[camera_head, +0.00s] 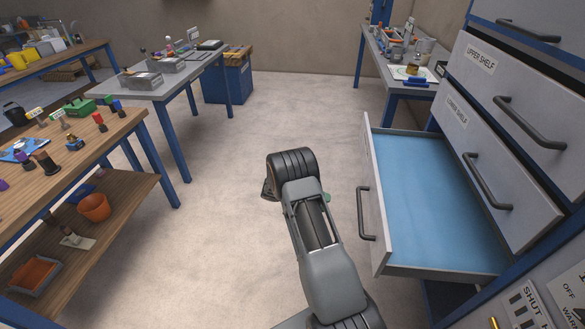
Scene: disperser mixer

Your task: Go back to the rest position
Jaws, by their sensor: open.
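My arm (318,235) rises from the bottom middle, with its bend (291,163) over the open floor. Past the bend, the arm is mostly hidden under its own links. A small dark part shows at the left below the bend, and a small greenish part shows at the right. I cannot make out the jaws of my gripper or anything in them. The arm stands left of the open drawer, apart from it in the picture.
The open drawer (436,200) juts out at right, empty and blue inside, below shut drawers (510,85). A wooden table (62,172) with small coloured items and a lower shelf stands left. Grey tables stand behind. The floor (240,130) between is clear.

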